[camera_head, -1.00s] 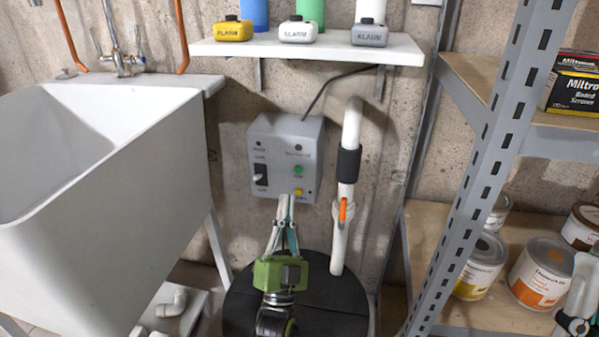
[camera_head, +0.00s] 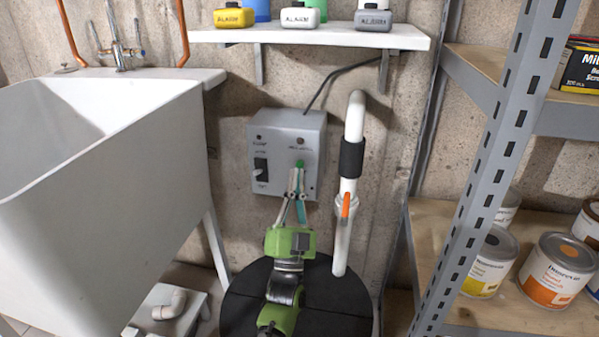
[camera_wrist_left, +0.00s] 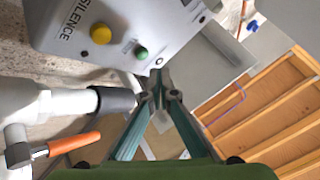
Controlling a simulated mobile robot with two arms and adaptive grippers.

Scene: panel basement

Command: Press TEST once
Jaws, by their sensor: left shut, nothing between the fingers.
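The grey panel box (camera_head: 285,135) is on the concrete wall. Its green button (camera_head: 300,163) shows just above my left gripper's fingertips (camera_head: 297,174). In the wrist view the green button (camera_wrist_left: 141,52) and a yellow button (camera_wrist_left: 100,33) are side by side, with SILENCE printed near the yellow one. I cannot read a TEST label. The yellow button is hidden behind the fingers in the head view. My left gripper is shut and empty, its tips (camera_wrist_left: 161,92) close to the panel; I cannot tell whether they touch it. My right gripper is out of view.
A white pipe (camera_head: 342,235) with an orange lever stands right of my gripper. A white sink (camera_head: 150,150) is at left, a metal shelf rack (camera_head: 490,170) at right, and a shelf (camera_head: 320,36) with alarm units above.

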